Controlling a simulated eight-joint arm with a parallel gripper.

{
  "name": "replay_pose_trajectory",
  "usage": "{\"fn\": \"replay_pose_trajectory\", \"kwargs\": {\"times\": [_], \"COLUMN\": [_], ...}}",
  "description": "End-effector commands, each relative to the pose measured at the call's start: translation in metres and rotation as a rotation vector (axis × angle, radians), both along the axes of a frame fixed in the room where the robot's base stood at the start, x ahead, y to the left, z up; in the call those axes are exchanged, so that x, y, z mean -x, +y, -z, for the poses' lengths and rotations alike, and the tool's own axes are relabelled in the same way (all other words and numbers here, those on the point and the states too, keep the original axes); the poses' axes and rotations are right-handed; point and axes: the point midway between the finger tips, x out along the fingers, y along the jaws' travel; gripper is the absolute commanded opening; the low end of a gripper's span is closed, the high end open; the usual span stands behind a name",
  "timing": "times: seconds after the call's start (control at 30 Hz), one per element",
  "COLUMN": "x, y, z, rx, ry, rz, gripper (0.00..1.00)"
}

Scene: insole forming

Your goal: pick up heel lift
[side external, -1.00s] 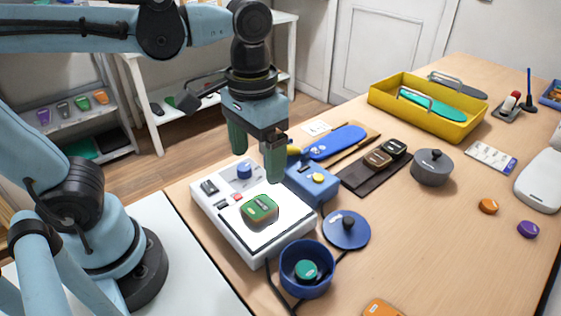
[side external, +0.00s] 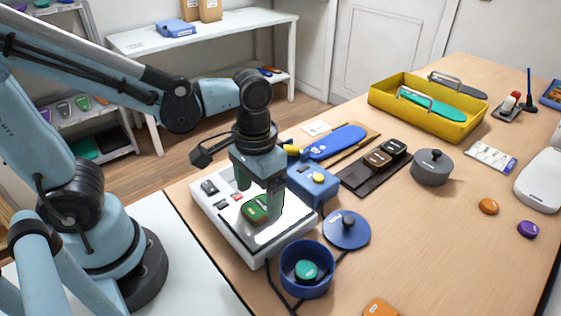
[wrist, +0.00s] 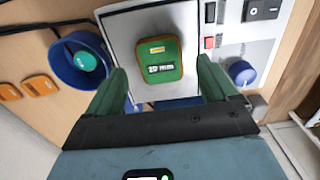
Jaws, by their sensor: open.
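A green heel lift with a brown edge (side external: 253,210) lies on the white plate of a heater-like device (side external: 222,218). In the wrist view the heel lift (wrist: 159,58) shows a yellow tag and a label that seems to read "20 mm". My gripper (side external: 260,197) is open, low over the plate, with its fingers to either side of the heel lift. In the wrist view the fingers (wrist: 162,76) are apart, with gaps between them and the lift. In the side view the right finger hides part of the lift.
A blue pot (side external: 308,284) holding a teal piece stands in front of the device, beside a blue lid (side external: 346,230). A blue box with a yellow button (side external: 316,180) stands close behind my gripper.

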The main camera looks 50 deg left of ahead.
Motion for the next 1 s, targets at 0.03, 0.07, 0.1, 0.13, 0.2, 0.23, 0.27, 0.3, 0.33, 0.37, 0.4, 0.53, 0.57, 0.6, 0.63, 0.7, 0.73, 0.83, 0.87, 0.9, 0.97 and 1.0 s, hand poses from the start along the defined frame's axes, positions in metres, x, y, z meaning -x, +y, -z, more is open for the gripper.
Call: {"fn": "replay_pose_trajectory", "kwargs": {"times": [0.03, 0.07, 0.1, 0.13, 0.2, 0.23, 0.27, 0.3, 0.33, 0.37, 0.4, 0.53, 0.57, 0.6, 0.63, 0.7, 0.73, 0.83, 0.87, 0.9, 0.97, 1.0], "x": [-0.001, -0.001, -0.001, -0.001, -0.001, -0.001, -0.001, -0.001, -0.001, -0.001, -0.001, -0.001, -0.001, -0.001, -0.001, -0.001, -0.001, 0.0, 0.0, -0.001, -0.001, 0.0], "y": [0.001, 0.001, 0.001, 0.001, 0.001, 0.001, 0.001, 0.001, 0.001, 0.001, 0.001, 0.001, 0.001, 0.001, 0.001, 0.001, 0.001, 0.001, 0.001, 0.001, 0.001, 0.001], "z": [0.006, 0.009, 0.013, 0.015, 0.02, 0.021, 0.023, 0.024, 0.025, 0.025, 0.025, 0.025, 0.025, 0.025, 0.025, 0.025, 0.025, 0.025, 0.025, 0.025, 0.025, 0.025], "rx": [0.0, 0.0, 0.001, 0.001, 0.001, 0.001, 0.001, 0.001, 0.001, 0.001, 0.001, 0.001, 0.001, 0.001, 0.001, 0.001, 0.001, 0.001, 0.001, 0.001, 0.001, 0.001], "ry": [0.0, 0.0, -0.001, -0.001, -0.002, -0.002, -0.002, -0.002, -0.002, -0.002, -0.002, -0.002, -0.002, -0.002, -0.002, -0.002, -0.002, -0.002, -0.002, -0.002, -0.002, -0.002], "rz": [-0.001, -0.001, 0.0, 0.0, 0.0, 0.0, 0.0, 0.0, 0.0, 0.0, 0.0, 0.0, 0.0, 0.0, 0.0, 0.0, 0.0, 0.0, 0.0, 0.0, 0.0, 0.0], "gripper": [0.86, 0.86, 0.86, 0.86, 0.86, 0.86, 0.86, 0.86, 0.86, 0.86, 0.86, 0.86, 0.86, 0.85, 0.8, 0.69, 0.65, 0.49, 0.45, 0.39, 0.29, 0.27]}}
